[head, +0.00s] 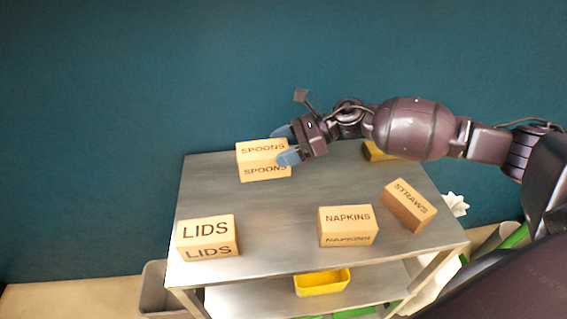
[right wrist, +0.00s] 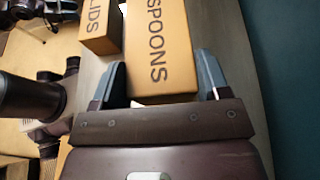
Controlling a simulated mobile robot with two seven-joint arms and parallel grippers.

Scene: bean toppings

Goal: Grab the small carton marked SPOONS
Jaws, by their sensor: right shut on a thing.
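The SPOONS carton (head: 264,172) is a small tan box with dark lettering near the back left of the metal table. It also shows in the right wrist view (right wrist: 160,50), between the fingers. My right gripper (head: 287,145) reaches it from the right and is shut on it, with one blue-grey finger on the near side and one on the far side. The far finger is partly hidden. I cannot tell whether the carton's base touches the table. My left gripper is not clearly in view.
On the metal table (head: 280,215) stand a LIDS carton (head: 207,238) at front left, a NAPKINS carton (head: 347,225) at front middle and a tilted-looking STRAWS carton (head: 408,205) at right. A yellow thing (head: 377,152) is partly behind my arm. A yellow bin (head: 322,283) sits below.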

